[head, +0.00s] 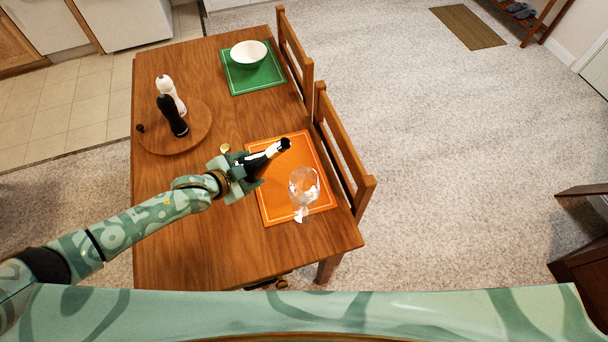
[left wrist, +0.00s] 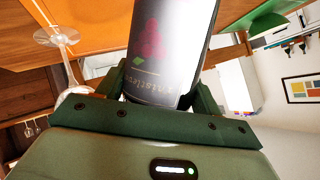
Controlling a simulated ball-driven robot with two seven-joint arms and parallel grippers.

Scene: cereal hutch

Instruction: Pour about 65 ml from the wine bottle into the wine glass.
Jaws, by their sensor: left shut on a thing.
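The dark wine bottle (head: 257,165) is in my left gripper (head: 244,173), over the orange placemat (head: 285,155). In the head view the bottle's pale neck and dark mouth point up and to the right. In the left wrist view the bottle's label (left wrist: 165,55) shows between the fingers, and the gripper (left wrist: 165,90) is shut on it. The clear wine glass (head: 304,181) stands on the orange placemat, to the right of and apart from the bottle. It also shows in the left wrist view (left wrist: 60,33). I cannot tell its fill level. My right gripper is not in view.
A round wooden board (head: 150,138) holds a black mill (head: 173,117) and a white mill (head: 166,88). Chairs (head: 345,150) line the right edge. The near-left tabletop is clear.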

